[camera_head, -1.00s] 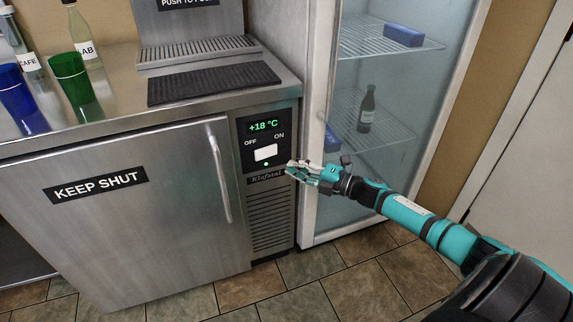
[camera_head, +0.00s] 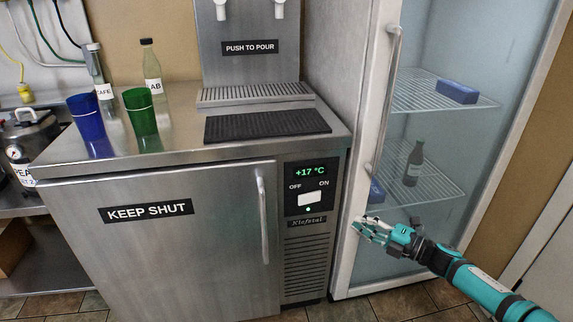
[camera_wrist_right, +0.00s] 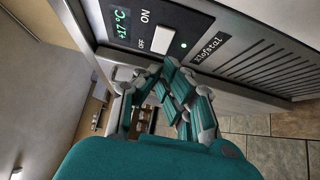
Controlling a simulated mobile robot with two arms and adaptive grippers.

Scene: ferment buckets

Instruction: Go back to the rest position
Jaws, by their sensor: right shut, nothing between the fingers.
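My right gripper (camera_head: 358,226) is shut and empty. In the head view it is in front of the fridge's lower door edge, to the right of the cooler's control panel (camera_head: 308,187). The panel reads +17 °C, with a white switch (camera_head: 311,199) between OFF and ON and a lit green dot under it. In the right wrist view the closed fingers (camera_wrist_right: 165,85) appear below the panel and its switch (camera_wrist_right: 162,38), with nothing between them. My left gripper is in neither view.
The steel cooler marked KEEP SHUT (camera_head: 160,255) is closed. Blue (camera_head: 90,117) and green (camera_head: 141,112) cups and bottles stand on its top. The glass-door fridge (camera_head: 400,125) stands beside it. Tiled floor (camera_head: 400,305) shows at the bottom.

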